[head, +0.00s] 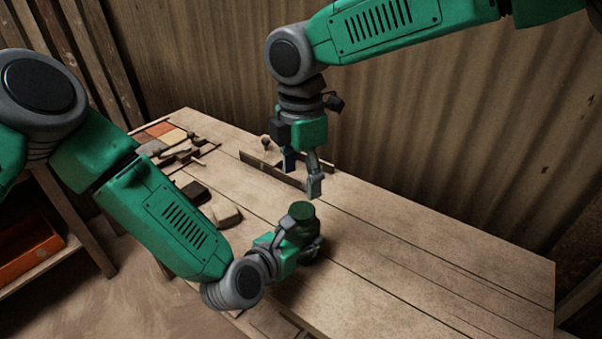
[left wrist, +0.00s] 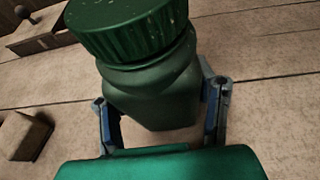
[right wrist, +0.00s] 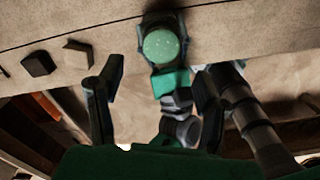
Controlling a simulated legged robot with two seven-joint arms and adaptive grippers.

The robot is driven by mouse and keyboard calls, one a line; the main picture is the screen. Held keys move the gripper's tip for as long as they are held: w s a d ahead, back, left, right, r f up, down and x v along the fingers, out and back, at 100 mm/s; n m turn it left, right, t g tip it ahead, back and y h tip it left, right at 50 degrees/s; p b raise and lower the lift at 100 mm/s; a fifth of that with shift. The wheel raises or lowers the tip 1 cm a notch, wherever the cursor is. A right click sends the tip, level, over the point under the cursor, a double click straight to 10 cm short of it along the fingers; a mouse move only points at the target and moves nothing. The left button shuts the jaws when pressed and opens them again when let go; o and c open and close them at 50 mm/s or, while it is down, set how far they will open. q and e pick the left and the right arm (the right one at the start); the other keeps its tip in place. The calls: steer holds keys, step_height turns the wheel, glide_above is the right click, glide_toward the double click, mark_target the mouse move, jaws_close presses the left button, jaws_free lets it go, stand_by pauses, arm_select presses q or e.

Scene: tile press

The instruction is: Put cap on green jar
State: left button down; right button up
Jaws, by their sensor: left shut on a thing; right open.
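The green jar (left wrist: 155,95) is held between the two fingers of my left gripper (left wrist: 162,112), just above or on the workbench; I cannot tell which. The dark green ribbed cap (left wrist: 125,25) sits on top of the jar, in line with it; how tightly it is seated cannot be told. In the head view the cap (head: 301,209) shows above the left gripper. My right gripper (head: 302,175) is open and empty, pointing down above the cap and apart from it. The right wrist view shows the cap's round top (right wrist: 160,46) beyond the open fingers.
The wooden workbench (head: 430,265) is clear to the right. Small wooden blocks (head: 222,212) lie left of the jar. A wooden piece with a knob (head: 268,152) stands behind, and coloured tiles (head: 160,132) lie at the far left. An orange bin (head: 28,245) is on a shelf.

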mark_target(301, 209)
steer(key=shift+f, duration=3.95)
steer(key=c, duration=1.2)
arm_select(q)
steer(key=shift+d, duration=0.1)
arm_select(e)
steer(key=m, duration=1.2)
arm_select(q)
steer(key=shift+s, duration=0.1)
arm_select(e)
steer(key=m, duration=0.2)
steer(key=shift+a+m, duration=0.1)
steer(key=shift+m, duration=0.3)
steer(key=o, duration=1.2)
steer(key=shift+o, duration=0.3)
